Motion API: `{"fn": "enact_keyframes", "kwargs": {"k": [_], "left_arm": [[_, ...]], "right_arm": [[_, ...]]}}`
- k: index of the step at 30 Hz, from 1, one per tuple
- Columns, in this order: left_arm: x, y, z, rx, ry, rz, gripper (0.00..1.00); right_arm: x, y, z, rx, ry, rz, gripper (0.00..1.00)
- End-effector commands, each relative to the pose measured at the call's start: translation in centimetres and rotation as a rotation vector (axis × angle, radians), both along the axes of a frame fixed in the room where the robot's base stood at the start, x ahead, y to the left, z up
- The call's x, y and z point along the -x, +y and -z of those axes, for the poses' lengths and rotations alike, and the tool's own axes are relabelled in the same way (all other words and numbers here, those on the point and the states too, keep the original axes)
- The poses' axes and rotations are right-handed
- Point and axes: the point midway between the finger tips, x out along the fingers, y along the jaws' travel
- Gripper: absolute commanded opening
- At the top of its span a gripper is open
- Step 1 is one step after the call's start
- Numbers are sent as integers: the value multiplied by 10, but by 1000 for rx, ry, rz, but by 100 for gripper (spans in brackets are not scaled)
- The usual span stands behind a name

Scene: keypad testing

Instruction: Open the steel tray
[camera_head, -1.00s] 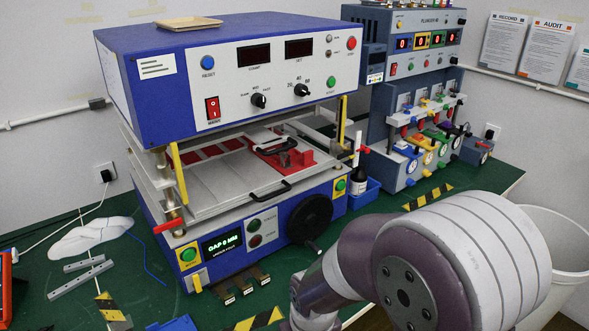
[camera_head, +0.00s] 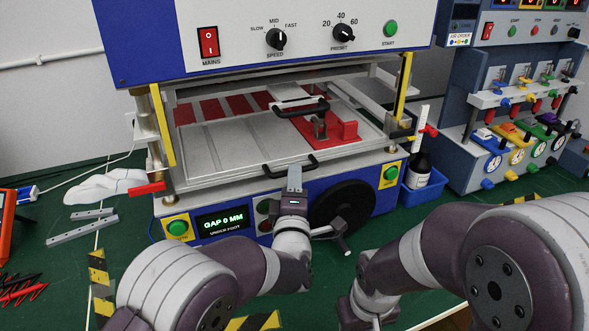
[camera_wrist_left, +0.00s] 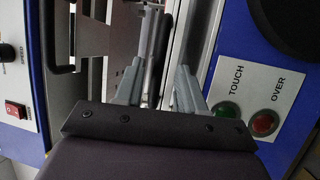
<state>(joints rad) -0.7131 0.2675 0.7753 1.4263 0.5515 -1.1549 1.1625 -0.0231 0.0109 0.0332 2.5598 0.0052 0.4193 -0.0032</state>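The steel tray (camera_head: 225,150) lies flat in the lower opening of the blue press, with its black front handle (camera_head: 272,172) at the near edge. A red fixture (camera_head: 347,131) sits at its right part. My left gripper (camera_head: 295,174) is right at the front handle, pointing toward the press. In the left wrist view, the fingers of my left gripper (camera_wrist_left: 158,88) stand apart, with a dark and grey bar seen between and beyond them. I cannot tell whether they touch the handle.
Below the tray are a black handwheel (camera_head: 342,207) and the panel reading GAP 0 MM (camera_head: 222,221). A red lever (camera_head: 147,189) is at the left post. Green table shows at the front left.

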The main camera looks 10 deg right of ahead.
Motion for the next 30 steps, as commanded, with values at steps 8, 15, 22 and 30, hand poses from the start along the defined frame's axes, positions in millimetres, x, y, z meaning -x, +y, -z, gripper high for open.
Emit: {"fn": "enact_keyframes", "kwargs": {"k": [8,15,22,30], "left_arm": [[-31,-6,-6,-1,1,1,39],[-33,-7,-5,-2,1,1,39],[-33,-7,-5,-2,1,1,0],[-32,-7,-4,-2,1,1,0]], "right_arm": [[0,0,-5,0,0,0,43],[0,0,-5,0,0,0,43],[0,0,-5,0,0,0,43],[0,0,-1,0,0,0,43]]}}
